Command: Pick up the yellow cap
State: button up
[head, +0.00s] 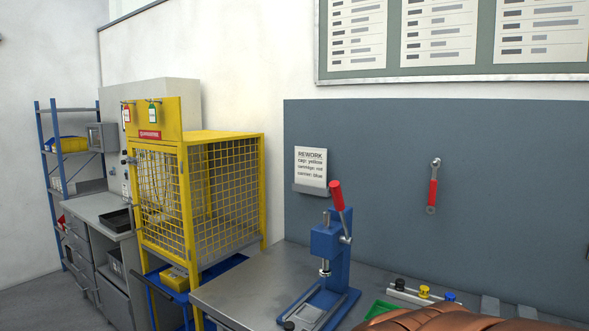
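A small yellow cap (424,291) sits on a pale rack (410,295) near the back of the grey workbench (240,295), at the lower right of the head view. A black cap (399,284) is to its left and a blue cap (449,297) to its right on the same rack. The yellow cap is small in the picture, and its lower part is hard to make out. My gripper is not in view.
A blue press (328,245) with a red-handled lever (336,196) stands left of the rack. A green tray (378,308) is partly hidden at the bottom edge. A grey panel (385,150) holding a red-handled wrench (433,190) rises behind. A yellow cage (225,200) stands left.

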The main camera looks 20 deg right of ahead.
aim_at(425, 290)
jog(key=z, duration=1.35)
